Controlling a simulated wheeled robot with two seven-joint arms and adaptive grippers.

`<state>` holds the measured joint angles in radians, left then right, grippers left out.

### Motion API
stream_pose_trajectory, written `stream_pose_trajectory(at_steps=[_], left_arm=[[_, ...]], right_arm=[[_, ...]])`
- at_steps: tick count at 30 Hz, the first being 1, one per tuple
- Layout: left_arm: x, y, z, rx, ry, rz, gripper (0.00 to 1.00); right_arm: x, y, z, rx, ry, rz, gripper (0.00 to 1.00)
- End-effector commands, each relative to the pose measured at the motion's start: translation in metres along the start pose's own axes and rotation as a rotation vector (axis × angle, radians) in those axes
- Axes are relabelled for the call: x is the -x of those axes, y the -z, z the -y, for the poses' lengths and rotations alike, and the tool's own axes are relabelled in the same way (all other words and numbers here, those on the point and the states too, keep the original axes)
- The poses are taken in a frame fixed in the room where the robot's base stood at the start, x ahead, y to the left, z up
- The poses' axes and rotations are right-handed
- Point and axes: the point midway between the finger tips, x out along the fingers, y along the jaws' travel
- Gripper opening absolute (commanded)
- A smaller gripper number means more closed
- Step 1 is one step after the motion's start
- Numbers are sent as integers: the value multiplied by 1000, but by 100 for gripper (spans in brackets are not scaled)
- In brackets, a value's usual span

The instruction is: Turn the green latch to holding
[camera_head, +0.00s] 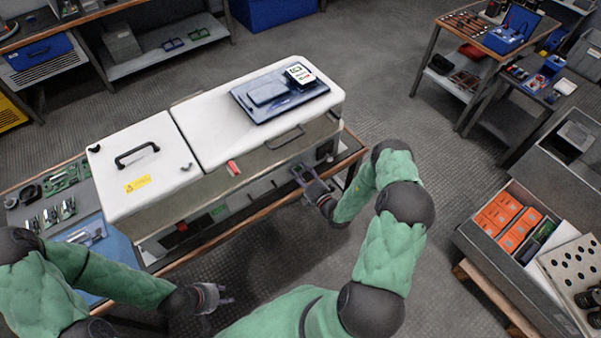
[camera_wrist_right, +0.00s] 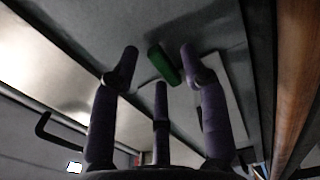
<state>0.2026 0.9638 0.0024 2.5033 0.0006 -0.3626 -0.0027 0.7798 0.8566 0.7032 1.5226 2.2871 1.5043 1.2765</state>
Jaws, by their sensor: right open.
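The green latch (camera_wrist_right: 165,64) shows in the right wrist view as a short green bar on a grey panel, tilted slightly. It lies ahead of and between the fingertips of my right gripper (camera_wrist_right: 159,58), which is open and empty. Whether a finger touches the latch is not clear. In the head view my right gripper (camera_head: 300,174) is at the front face of the white cabinet (camera_head: 150,205), near its right end. The latch is hidden there. My left gripper (camera_head: 222,298) is open and empty, low in front of the cabinet and away from it.
The cabinet stands on a wood-edged bench (camera_head: 195,258). A red piece (camera_head: 233,167) is on the front edge. A black handle (camera_wrist_right: 50,135) shows in the wrist view. A crate (camera_head: 478,241) with orange boxes stands right. Floor between is free.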

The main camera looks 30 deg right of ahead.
Motion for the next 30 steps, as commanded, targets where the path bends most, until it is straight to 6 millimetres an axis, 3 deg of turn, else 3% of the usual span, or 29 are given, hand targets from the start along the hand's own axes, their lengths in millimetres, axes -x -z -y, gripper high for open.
stream_pose_trajectory(at_steps=[8,21,30], left_arm=[[0,0,0,0,0,0,40],[0,0,0,0,0,0,40],[0,0,0,0,0,0,40]], right_arm=[[21,-1,0,-2,1,3,45],[102,-2,0,-1,1,5,45],[120,0,0,0,0,1,45]])
